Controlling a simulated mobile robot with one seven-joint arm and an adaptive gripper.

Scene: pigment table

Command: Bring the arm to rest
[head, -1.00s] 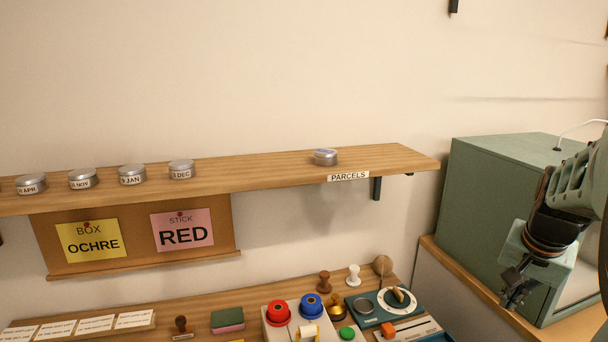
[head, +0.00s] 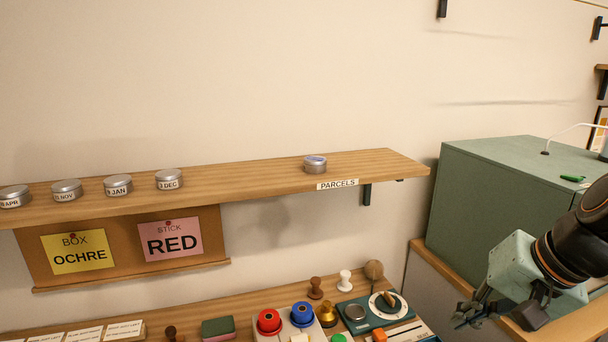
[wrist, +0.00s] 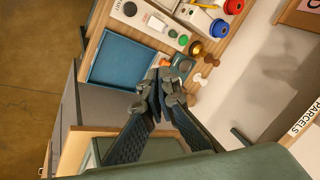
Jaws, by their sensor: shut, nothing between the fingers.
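My gripper (head: 472,314) is at the lower right of the head view, in front of the green cabinet and to the right of the work table. Its fingers are closed and hold nothing. In the wrist view the closed fingertips (wrist: 162,88) show in the middle, with the table and its blue tray (wrist: 125,62) beyond them. My dark wrist and pale green gripper body fill the lower right corner of the head view.
The green cabinet (head: 500,190) stands at the right, on a wood-topped unit. A wooden shelf (head: 250,177) holds several tins, one above the PARCELS label (head: 338,184). Red (head: 269,321) and blue (head: 302,313) round-topped items and stamps crowd the table. The wall above the shelf is clear.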

